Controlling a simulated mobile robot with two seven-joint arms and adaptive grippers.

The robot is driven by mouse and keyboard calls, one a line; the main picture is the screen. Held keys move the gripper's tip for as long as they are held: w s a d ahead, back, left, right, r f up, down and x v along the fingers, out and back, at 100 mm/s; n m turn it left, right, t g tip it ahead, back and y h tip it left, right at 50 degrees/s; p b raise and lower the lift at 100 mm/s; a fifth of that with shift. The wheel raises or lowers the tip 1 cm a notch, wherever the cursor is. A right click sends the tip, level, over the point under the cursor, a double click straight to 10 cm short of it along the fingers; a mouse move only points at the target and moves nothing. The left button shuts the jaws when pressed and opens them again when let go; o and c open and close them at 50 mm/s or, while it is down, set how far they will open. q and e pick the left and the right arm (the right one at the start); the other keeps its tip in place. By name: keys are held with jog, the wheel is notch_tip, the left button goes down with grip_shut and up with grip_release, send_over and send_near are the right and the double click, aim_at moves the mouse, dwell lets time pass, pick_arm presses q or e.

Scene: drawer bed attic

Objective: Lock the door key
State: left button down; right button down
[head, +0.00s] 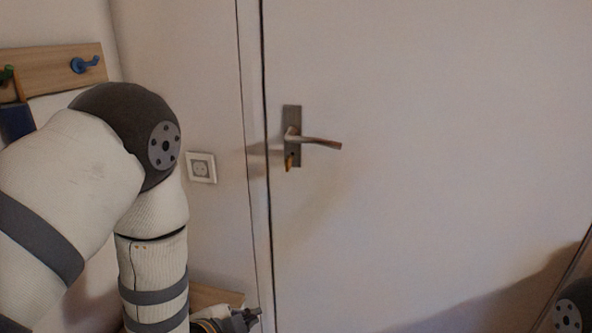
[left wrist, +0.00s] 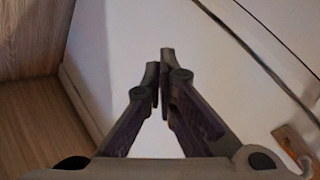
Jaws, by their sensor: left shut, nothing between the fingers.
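A white door (head: 430,120) fills the right side of the head view and looks closed. Its dark metal lock plate and handle (head: 315,140) sit near the door's left edge, with the lever pointing right. A small brass-coloured key (head: 289,161) sticks out of the plate below the lever. My left gripper (head: 250,316) is low at the bottom of the head view, well below and left of the key, touching nothing I can see. In the left wrist view its fingers (left wrist: 160,60) are together and empty. My right gripper is not in view.
A wall socket (head: 201,167) is left of the door frame. A wooden rack with a blue hook (head: 84,64) hangs at the upper left. A wooden surface (head: 215,296) lies low beside my left arm. The space before the door handle is clear.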

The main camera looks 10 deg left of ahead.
aim_at(288, 164)
pick_arm(q)
jog(key=w+d+r+m+t+h, duration=0.2)
jog(key=w+r, duration=0.4)
jog(key=r, duration=0.5)
jog(key=w+d+r+m+t+h, duration=0.2)
jog(key=w+r+m, duration=0.4)
jog(key=r, duration=0.5)
jog(key=d+m+t, duration=0.1)
jog(key=t, duration=0.1)
jog(key=shift+d+r+m+t, duration=0.2)
jog(key=shift+m+t, duration=0.1)
jog(key=shift+t, duration=0.1)
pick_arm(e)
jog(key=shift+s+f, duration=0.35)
pick_arm(q)
jog(key=shift+f, duration=0.1)
